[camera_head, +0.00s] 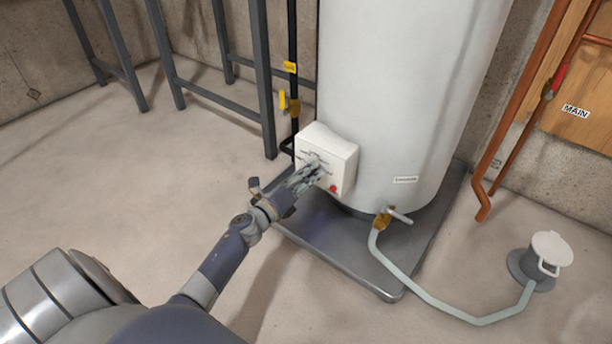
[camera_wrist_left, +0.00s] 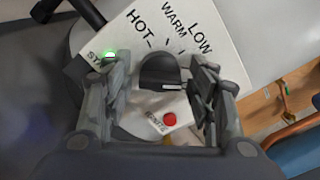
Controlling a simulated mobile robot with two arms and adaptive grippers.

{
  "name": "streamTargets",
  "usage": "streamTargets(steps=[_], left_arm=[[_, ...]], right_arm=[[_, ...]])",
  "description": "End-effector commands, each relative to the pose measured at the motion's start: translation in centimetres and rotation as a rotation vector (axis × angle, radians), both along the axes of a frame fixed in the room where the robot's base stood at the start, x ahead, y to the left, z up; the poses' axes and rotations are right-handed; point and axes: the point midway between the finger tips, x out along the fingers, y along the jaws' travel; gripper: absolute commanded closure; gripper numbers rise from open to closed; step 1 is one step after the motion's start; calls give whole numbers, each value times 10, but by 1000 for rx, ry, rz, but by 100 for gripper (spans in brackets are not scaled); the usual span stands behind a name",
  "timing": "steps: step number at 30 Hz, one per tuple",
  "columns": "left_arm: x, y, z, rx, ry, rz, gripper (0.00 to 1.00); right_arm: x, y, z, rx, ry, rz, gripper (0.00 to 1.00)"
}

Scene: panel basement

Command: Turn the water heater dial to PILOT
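The white control box (camera_head: 343,158) is on the lower front of the water heater (camera_head: 400,90). In the left wrist view its dark round dial (camera_wrist_left: 160,70) sits below the words HOT, WARM and LOW. A pale mark shows low on the dial's right side; I cannot tell which label it points to. No PILOT label is visible, and my fingers hide part of the panel. My left gripper (camera_wrist_left: 162,82) is open, its fingers either side of the dial, with gaps showing. In the head view my left gripper (camera_head: 312,174) covers the dial. My right gripper is not in view.
A red button (camera_wrist_left: 169,119) and a lit green light (camera_wrist_left: 110,54) are near the fingers. A yellow-handled gas valve (camera_head: 283,101) is left of the box. A drain valve (camera_head: 384,219) with hose is at lower right. Grey metal legs (camera_head: 263,75) stand behind left.

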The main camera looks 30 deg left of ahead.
Motion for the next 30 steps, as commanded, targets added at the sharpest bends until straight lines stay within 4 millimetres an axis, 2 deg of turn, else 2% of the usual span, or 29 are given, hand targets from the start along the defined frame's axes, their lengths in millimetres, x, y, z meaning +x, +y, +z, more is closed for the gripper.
streamTargets(steps=[11,17,24,30], left_arm=[[-6,2,0,0,1,2,47],[-36,3,-1,0,2,1,47],[-83,7,-1,-2,2,2,47],[-110,9,-1,-1,2,1,47]], right_arm=[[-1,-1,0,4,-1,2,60],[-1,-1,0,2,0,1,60],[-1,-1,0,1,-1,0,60],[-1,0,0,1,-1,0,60]])
